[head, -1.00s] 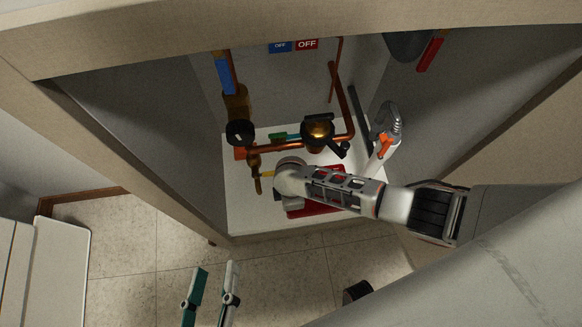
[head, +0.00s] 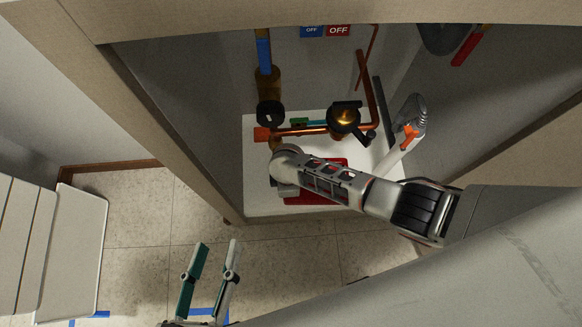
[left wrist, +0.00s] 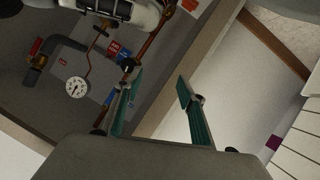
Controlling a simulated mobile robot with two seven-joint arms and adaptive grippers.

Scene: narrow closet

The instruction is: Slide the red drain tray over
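The red drain tray (head: 304,198) lies on the white cabinet floor (head: 391,163) in the head view, partly covered by my right arm. My right arm comes in from the right and its wrist is over the tray's left part. The right gripper's fingers are hidden beneath the wrist, so its state and any contact with the tray do not show. My left gripper (head: 217,244) is open and empty outside the cabinet, low in the head view. Its two teal fingers stand apart in the left wrist view (left wrist: 159,78).
Copper pipes (head: 302,130), a brass regulator (head: 344,117) and a black-ended valve (head: 270,112) stand behind the tray. A white-grey spray-type tool (head: 408,130) with an orange part leans at the right. Cabinet walls close in on both sides. A white panelled unit (head: 75,245) stands left.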

